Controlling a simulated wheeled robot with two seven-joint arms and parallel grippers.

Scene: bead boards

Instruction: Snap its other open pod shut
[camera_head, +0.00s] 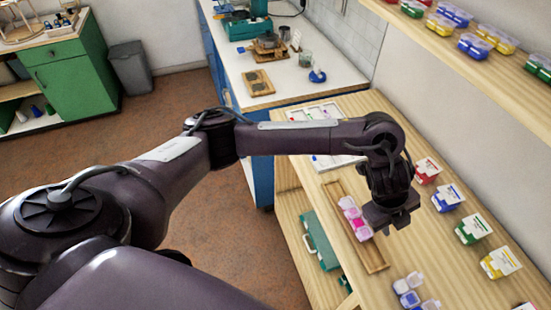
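A small pink pod strip (351,211) lies in a long wooden tray (372,256) on the wooden bench. Its pods have pale pink lids, and a brighter pink patch shows near its middle. It is too small to tell surely which lids are open. My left gripper (387,228) hangs just right of the strip's near end, pointing down, and its fingers are too dark and small to show whether they are open. I cannot tell whether it touches the strip. My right gripper is out of view.
A blue pod strip (409,299) with clear lids stands on the bench nearer me. Red (427,170), blue (447,198), green (472,229) and yellow (499,263) labelled boxes line the bench's right side. A shelf (480,62) with coloured pod boxes overhangs at right.

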